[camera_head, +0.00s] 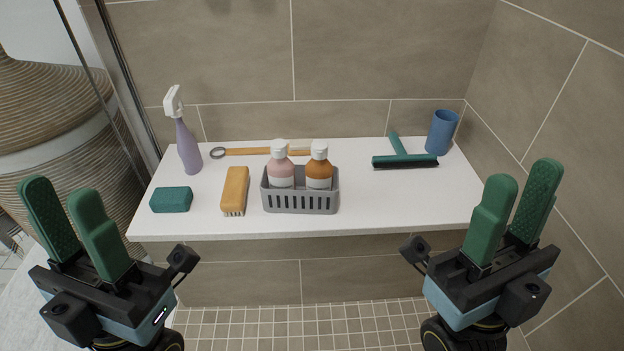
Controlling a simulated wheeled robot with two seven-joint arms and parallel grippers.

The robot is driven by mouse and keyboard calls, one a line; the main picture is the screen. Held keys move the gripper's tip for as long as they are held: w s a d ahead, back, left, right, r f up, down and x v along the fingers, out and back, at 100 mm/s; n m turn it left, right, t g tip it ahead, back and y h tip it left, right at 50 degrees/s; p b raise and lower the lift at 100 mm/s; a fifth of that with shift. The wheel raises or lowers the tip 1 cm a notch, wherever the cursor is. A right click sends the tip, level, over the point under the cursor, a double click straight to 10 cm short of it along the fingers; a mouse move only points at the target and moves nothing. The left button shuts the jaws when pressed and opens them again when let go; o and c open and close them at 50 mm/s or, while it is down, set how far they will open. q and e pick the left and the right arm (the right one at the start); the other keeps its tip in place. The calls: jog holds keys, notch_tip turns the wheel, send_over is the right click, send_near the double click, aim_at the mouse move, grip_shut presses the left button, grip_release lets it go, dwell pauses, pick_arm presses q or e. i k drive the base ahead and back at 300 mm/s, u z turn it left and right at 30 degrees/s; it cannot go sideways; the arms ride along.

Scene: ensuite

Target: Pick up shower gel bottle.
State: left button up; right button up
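Two bottles with white caps stand upright side by side in a grey slotted basket (300,205) on the white shelf: a pink bottle (281,172) on the left and an orange-brown bottle (319,171) on the right. I cannot tell from the labels which one is the shower gel. The basket's front wall hides their lower parts. My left gripper (60,190) is open and empty, in front of the shelf's left end. My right gripper (526,174) is open and empty, in front of the shelf's right end. Both are well apart from the bottles.
Left of the basket are a purple spray bottle (187,145), a green sponge (171,200) and an orange brush (235,188). A wooden-handled tool (250,151) lies behind. The white shelf (400,205) is bare at front right.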

aim_at(318, 170)
jog(key=z, duration=0.05)
jog(key=i, duration=0.3)
jog(key=u, duration=0.05)
jog(key=k, duration=0.6)
jog(key=z, duration=0.35)
jog(key=i, duration=1.2)
jog(key=u, duration=0.35)
